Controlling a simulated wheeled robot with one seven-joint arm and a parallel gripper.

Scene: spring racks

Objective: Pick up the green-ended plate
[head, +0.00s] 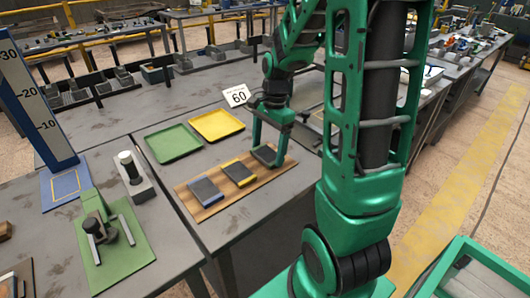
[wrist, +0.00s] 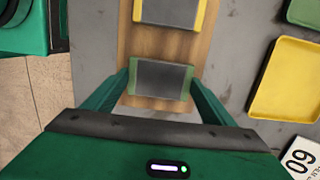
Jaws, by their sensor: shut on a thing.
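The green-ended plate (wrist: 160,79) is a dark grey slab with green ends, at the near end of the wooden board (wrist: 160,42) in the wrist view. My gripper (wrist: 160,84) is shut on it, one finger at each green end. In the head view my gripper (head: 266,150) is at the board's right end, and the plate (head: 267,155) shows partly between its fingers. I cannot tell whether the plate is clear of the board. A yellow-ended plate (head: 239,173) and a blue-ended plate (head: 206,190) lie farther left on the board (head: 211,209).
A green tray (head: 173,143) and a yellow tray (head: 216,124) lie behind the board, with a "60" sign (head: 237,96) near them. A blue height scale (head: 36,100) and a green-based fixture (head: 108,235) stand at left. Grey table shows around the board.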

